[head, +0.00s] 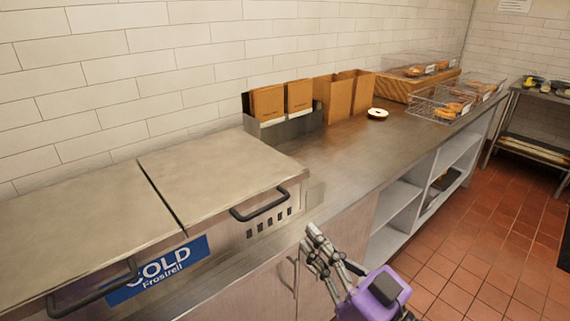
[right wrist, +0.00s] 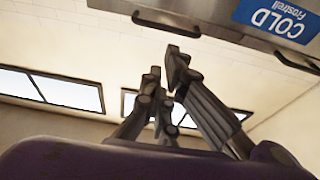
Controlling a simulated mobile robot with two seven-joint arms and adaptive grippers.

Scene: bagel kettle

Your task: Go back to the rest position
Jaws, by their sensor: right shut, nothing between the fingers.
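My right gripper (head: 316,245) shows at the lower middle of the head view, in front of the counter's cabinet doors and right of the cold unit. It is shut and empty. In the right wrist view its dark fingers (right wrist: 165,72) come together near the middle, with nothing between them. My left gripper is in neither view.
A steel cold unit (head: 215,160) with two lids and black handles stands at the left. The counter (head: 345,150) holds paper bags (head: 335,97), a small round item (head: 377,114) and wire baskets of bagels (head: 440,105). Tiled floor (head: 475,240) lies open at the right.

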